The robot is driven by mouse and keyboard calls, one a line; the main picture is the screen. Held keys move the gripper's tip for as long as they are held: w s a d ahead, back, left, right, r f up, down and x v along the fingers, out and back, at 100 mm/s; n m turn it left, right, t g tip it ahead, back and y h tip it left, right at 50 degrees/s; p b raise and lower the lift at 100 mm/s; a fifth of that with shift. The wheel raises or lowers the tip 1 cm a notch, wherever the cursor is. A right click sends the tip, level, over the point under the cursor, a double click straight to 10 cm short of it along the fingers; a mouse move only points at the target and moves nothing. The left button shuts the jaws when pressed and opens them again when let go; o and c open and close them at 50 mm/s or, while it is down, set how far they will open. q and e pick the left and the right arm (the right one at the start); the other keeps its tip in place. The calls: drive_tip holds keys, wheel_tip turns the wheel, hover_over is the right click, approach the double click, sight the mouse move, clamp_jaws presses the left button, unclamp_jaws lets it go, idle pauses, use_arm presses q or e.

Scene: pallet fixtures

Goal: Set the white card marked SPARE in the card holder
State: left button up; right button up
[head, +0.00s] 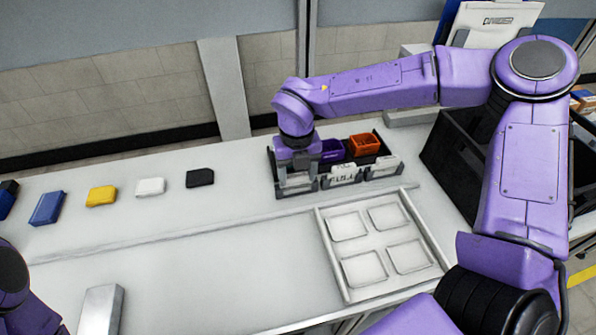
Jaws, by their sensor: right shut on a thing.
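My right gripper (296,168) points down at the left section of a dark rack with several bins. It is shut on a pale card (298,181), which is mostly hidden by the gripper; no marking on it can be read. The card is at the front of the rack, at the left card holder (297,190); I cannot tell whether it is fully seated. Two other white cards stand in the holders to the right, the middle one (344,175) with dark lettering and the right one (384,167). My left gripper is not in view; only part of my left arm shows at lower left.
A purple bin (331,150) and an orange bin (364,145) sit in the rack. A white tray with four recesses (320,232) lies in front. Black, white, yellow and blue blocks lie left. A dark crate (455,160) stands right. The table's middle is clear.

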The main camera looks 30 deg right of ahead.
sight(298, 177)
drive_tip(key=o, duration=1.1)
wheel_tip(298, 177, up, 11)
drive_tip(key=shift+f+b, duration=0.2)
drive_tip(key=shift+b, duration=0.25)
